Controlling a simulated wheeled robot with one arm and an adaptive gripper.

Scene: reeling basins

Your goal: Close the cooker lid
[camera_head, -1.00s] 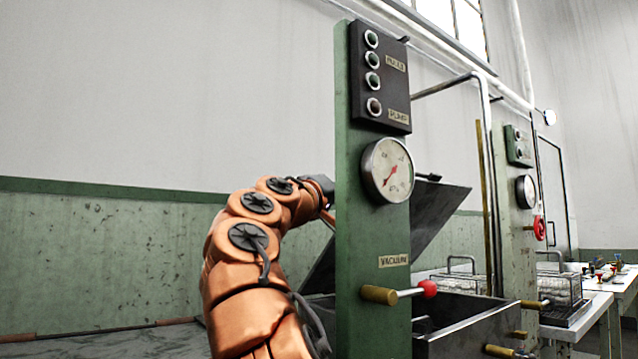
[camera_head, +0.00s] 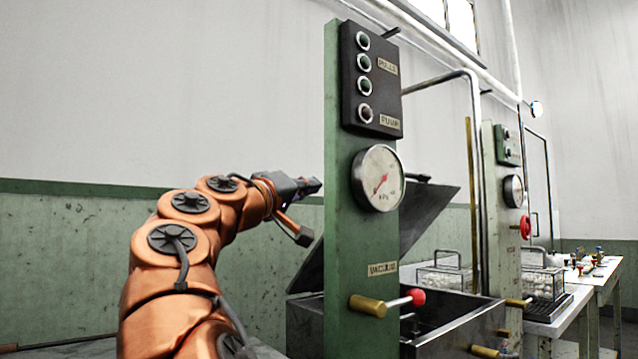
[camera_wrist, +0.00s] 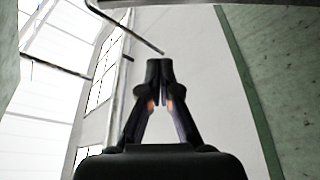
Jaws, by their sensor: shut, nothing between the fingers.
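The cooker lid (camera_head: 428,212) is a dark metal plate, tilted open above the cooker basin (camera_head: 462,328). The green post hides its middle, and its lower part (camera_head: 309,270) shows left of the post. A small handle (camera_head: 418,177) sits near its top edge. My gripper (camera_head: 316,185) is left of the post, level with the upper part of the lid, pointing right. It is shut and empty, and its closed fingers (camera_wrist: 159,66) show in the wrist view. I cannot tell whether it touches the post or lid.
The green post (camera_head: 345,235) carries a switch box (camera_head: 371,80), a gauge (camera_head: 378,179) and a red-knobbed lever (camera_head: 414,297) in front of the basin. A pipe (camera_head: 475,150) rises behind it. Wire baskets (camera_head: 441,279) and tables (camera_head: 600,285) stand at the right.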

